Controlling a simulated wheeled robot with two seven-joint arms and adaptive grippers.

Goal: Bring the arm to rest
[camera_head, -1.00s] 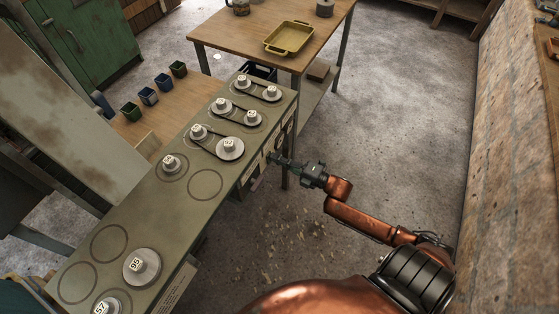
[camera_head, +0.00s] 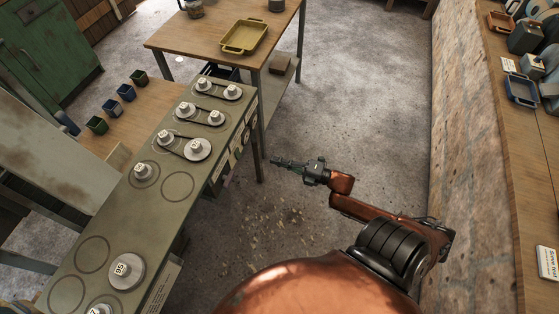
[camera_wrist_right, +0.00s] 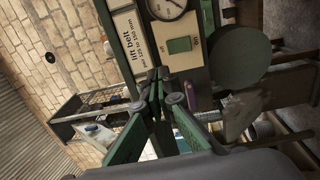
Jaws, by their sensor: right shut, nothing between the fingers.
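My right arm reaches in from the lower right in the head view. Its gripper (camera_head: 275,161) is shut and empty, in the air just right of the green belt-drive bench (camera_head: 140,213). In the right wrist view the closed fingers (camera_wrist_right: 160,98) point toward the bench's side panel, which has a gauge (camera_wrist_right: 168,8), a green switch (camera_wrist_right: 180,45) and a "lift belt" label (camera_wrist_right: 131,40). A gap shows between fingertips and bench in the head view. My left gripper is not in view.
Grey pulleys (camera_head: 197,148) stand on the bench top, several joined by dark belts. A wooden table with a yellow tray (camera_head: 244,37) is beyond. A shelf with bins (camera_head: 520,89) lines the right side.

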